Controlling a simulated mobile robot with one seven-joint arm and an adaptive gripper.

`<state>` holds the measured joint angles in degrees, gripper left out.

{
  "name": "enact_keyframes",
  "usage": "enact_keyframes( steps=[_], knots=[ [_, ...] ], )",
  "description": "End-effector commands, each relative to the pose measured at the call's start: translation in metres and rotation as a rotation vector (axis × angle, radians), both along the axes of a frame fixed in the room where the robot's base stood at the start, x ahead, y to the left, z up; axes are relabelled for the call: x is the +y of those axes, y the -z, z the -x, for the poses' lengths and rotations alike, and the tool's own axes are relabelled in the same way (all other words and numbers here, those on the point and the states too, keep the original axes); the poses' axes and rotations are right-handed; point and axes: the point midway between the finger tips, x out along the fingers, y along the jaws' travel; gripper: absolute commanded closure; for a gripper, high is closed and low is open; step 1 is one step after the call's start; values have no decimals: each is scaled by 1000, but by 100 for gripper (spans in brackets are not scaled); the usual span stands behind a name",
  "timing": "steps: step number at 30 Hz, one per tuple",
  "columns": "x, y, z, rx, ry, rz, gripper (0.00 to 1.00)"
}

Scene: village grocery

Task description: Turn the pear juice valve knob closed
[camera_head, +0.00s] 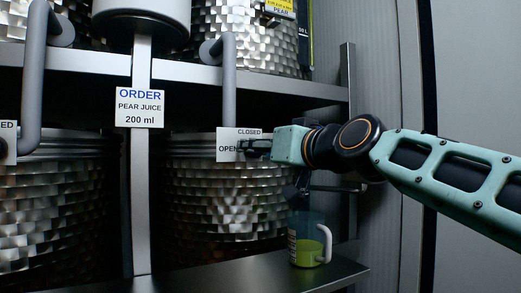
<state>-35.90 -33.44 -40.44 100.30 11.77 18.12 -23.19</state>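A white valve label (228,152) reading "CLOSED" above and "OPEN" at left sits below a grey pipe (229,90) that comes down from the upper tank. That tank (245,42) carries a yellow tag (281,8) reading "PEAR". My gripper (252,149) reaches in from the right, its dark fingers in front of the label's right part. The knob cannot be made out apart from the fingers, so its angle and the grip on it are unclear. A clear measuring jug (308,252) with yellow-green juice stands below, to the right of the lower tank.
An order sign (140,106) reads "PEAR JUICE 200 ml" on a metal post (141,200). Lower metal tanks (222,200) stand behind and left. Another pipe (32,80) and partly visible label are at far left. The jug's shelf (270,275) is bare at front.

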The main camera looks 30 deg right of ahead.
Motion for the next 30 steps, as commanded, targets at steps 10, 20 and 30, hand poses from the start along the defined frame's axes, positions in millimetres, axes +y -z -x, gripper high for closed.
enact_keyframes(
  steps=[10,20,30],
  knots=[
    [0,0,0,0,0,0,71],
    [0,0,0,0,0,-2,95],
    [0,2,0,4,1,-105,95]
  ],
)
